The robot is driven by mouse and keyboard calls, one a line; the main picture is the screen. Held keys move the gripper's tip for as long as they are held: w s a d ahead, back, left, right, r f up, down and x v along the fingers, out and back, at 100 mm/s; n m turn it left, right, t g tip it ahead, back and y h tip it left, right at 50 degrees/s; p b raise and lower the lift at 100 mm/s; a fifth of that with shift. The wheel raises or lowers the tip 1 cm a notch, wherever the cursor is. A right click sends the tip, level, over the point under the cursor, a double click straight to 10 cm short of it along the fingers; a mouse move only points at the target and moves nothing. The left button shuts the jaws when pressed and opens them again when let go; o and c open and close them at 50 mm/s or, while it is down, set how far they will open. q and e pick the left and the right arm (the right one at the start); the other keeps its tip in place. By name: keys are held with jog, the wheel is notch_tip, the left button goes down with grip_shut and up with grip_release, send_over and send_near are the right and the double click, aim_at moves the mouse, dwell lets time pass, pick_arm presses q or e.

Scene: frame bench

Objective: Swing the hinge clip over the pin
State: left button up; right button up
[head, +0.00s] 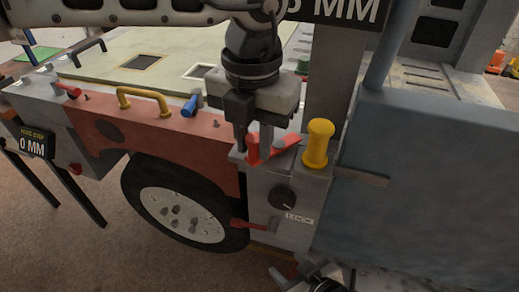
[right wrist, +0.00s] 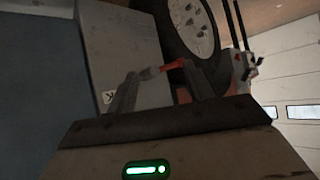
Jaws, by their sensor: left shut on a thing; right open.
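My left gripper (head: 246,148) points down at the right end of the red fender (head: 150,135) and is shut on a red piece (head: 265,151), seemingly the clip. A red bar (head: 287,141) slants beside it; I cannot tell whether they are one part. That lever also shows in the head view (head: 250,225).
A black dial (head: 282,197) sits above a "LOCK" label (head: 300,217). A wheel (head: 183,214) is under the fender. A yellow handle (head: 146,101) and a blue knob (head: 191,105) stand on top. A large blue-grey panel (head: 425,190) blocks the right side.

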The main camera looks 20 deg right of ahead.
pick_arm(q)
jog(key=w+m, duration=0.1)
jog(key=m, duration=0.1)
jog(key=w+m+b, duration=0.1)
jog(key=m, duration=0.1)
jog(key=shift+a+m, duration=0.15)
jog(key=shift+m, duration=0.25)
jog(key=m, duration=0.1)
jog(key=w+m, duration=0.1)
jog(key=m, duration=0.2)
jog(key=shift+w+d, duration=0.2)
jog(key=shift+w, duration=0.2)
jog(key=shift+w+d+m, duration=0.15)
jog(key=shift+w+m, duration=0.1)
jog(key=shift+m, duration=0.55)
pick_arm(e)
jog(key=shift+a+f, duration=0.2)
jog(key=shift+f, duration=0.1)
jog(key=shift+d, duration=0.1)
pick_arm(q)
jog(key=o, duration=1)
pick_arm(e)
jog(key=shift+w+r, duration=0.1)
